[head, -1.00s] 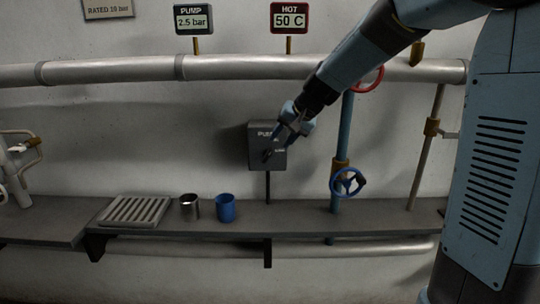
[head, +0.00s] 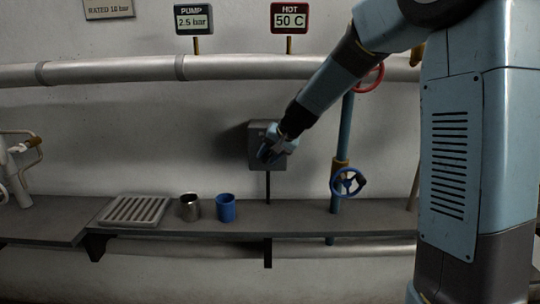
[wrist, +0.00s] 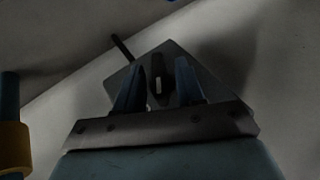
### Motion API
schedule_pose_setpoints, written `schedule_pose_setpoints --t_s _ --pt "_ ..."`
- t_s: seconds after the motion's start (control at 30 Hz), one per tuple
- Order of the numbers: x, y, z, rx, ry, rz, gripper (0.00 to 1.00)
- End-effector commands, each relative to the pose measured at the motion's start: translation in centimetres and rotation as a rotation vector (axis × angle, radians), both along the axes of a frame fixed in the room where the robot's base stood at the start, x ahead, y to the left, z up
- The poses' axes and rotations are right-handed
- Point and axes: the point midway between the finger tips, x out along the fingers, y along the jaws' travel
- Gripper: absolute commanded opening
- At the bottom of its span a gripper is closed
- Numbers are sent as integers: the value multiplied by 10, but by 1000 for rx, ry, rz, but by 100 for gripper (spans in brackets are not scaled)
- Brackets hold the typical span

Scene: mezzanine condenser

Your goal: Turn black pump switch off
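The grey pump switch box (head: 255,137) is mounted on the wall above the shelf, partly covered by my gripper (head: 267,153) in the head view. In the wrist view the box (wrist: 208,84) appears as a tilted dark plate. Its black switch lever (wrist: 157,74) stands out from the middle, with a small light mark on it. The two blue fingers are open, one on each side of the lever, with visible gaps. Whether either touches it I cannot tell. The lever is hidden in the head view. The pump display (head: 194,19) reads 2.5 bar.
A blue valve wheel (head: 348,183) and a red wheel (head: 372,78) are right of the box. A pipe (head: 120,71) runs above.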

Motion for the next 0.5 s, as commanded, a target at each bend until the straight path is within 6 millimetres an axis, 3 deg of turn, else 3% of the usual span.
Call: schedule_pose_setpoints --t_s 0.37,0.5 --pt "0 -1 0 -1 1 -1 1" --pt "0 -1 0 -1 1 -1 0"
